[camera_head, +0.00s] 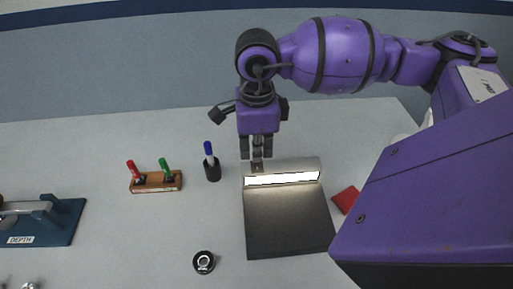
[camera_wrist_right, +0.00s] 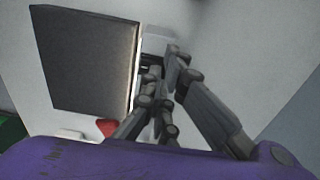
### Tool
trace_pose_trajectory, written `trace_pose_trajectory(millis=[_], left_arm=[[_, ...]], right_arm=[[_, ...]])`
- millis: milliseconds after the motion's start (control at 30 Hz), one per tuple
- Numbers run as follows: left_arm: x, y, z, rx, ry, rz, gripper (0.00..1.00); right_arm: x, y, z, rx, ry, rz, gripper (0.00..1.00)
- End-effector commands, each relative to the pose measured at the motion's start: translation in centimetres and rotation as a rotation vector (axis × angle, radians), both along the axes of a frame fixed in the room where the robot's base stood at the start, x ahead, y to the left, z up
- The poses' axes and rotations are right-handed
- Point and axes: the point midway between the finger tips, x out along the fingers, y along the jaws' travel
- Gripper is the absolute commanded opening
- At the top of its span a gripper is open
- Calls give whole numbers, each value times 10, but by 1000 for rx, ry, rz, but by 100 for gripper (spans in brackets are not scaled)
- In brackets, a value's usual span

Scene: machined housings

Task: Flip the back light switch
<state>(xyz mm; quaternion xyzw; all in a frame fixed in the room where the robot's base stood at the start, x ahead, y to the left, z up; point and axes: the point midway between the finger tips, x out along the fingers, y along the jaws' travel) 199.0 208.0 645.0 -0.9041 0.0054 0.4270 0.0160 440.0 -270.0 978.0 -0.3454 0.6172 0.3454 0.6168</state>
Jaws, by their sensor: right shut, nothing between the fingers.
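The light unit (camera_head: 285,168) is a grey housing with a lit white strip, standing at the back edge of a dark flat plate (camera_head: 288,222) in the head view. A small brown piece shows at its left end, under my fingertips; I cannot make out the back switch itself. My right gripper (camera_head: 257,158) points down at the left end of the housing, with its fingers shut and empty. I cannot tell whether they touch it. In the wrist view the fingers (camera_wrist_right: 170,60) reach toward the housing's end beside the dark plate (camera_wrist_right: 85,60). My left gripper is not in view.
A wooden holder (camera_head: 156,182) with red and green markers and a black cup (camera_head: 212,172) with a blue marker stand to the left. A round black part (camera_head: 204,262) lies in front. A red piece (camera_head: 346,199) lies to the right. A blue fixture (camera_head: 62,220) sits far left.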

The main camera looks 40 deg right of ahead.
Motion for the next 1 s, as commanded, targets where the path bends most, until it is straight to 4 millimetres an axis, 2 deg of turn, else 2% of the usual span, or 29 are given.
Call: trace_pose_trajectory(millis=[667, 1000], left_arm=[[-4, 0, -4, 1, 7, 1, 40], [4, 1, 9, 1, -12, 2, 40]], right_arm=[[0, 0, -8, 0, 0, 0, 0], [0, 0, 16, 1, -4, 0, 0]])
